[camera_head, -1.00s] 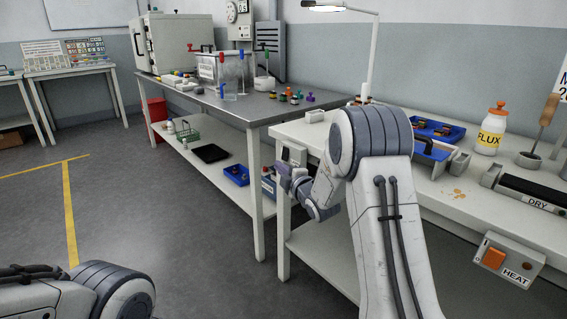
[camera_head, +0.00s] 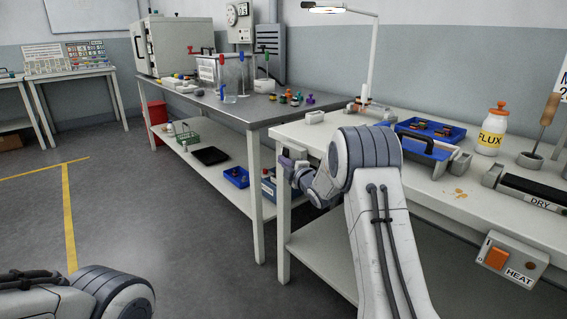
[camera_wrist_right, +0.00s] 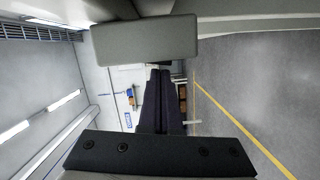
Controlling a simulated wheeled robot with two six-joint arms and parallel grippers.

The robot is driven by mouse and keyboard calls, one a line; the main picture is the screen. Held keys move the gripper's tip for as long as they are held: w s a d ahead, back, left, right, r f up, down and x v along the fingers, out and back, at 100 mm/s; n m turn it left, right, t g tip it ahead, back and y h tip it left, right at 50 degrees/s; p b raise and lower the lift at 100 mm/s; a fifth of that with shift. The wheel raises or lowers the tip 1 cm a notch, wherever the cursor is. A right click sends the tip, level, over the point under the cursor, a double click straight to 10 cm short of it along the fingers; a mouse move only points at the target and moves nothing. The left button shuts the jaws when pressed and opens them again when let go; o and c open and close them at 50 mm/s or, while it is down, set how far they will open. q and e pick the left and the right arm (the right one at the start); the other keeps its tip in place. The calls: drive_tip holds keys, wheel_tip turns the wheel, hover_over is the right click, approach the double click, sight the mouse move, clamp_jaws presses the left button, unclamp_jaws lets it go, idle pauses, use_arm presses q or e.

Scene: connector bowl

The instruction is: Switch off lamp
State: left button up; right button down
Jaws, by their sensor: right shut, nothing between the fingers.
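The lamp (camera_head: 373,60) stands at the back of the white bench. Its head (camera_head: 326,9) has a bright underside. A pale switch box (camera_head: 297,151) is on the bench's left front corner, partly hidden by my right gripper. My right gripper (camera_head: 285,163) is at this box, shut and empty. In the right wrist view, the shut dark fingers (camera_wrist_right: 160,80) reach up to a grey box (camera_wrist_right: 145,40), their tips close under its lower edge. I cannot tell whether they touch it. Only my left arm shows at the lower left; its gripper is out of view.
The white bench (camera_head: 437,187) carries a blue tray (camera_head: 452,137), a flux bottle (camera_head: 492,132) and a heat switch box (camera_head: 510,260) on its front. A steel table (camera_head: 255,108) with jars and a glass tank stands to the left. The floor between is clear.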

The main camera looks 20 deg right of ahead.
drive_tip(key=s+a+f+n+b, duration=0.1)
drive_tip(key=s+b, duration=0.3)
drive_tip(key=s, duration=0.7)
drive_tip(key=shift+a+f, duration=0.35)
drive_tip(key=shift+a, duration=0.15)
idle(0.3)
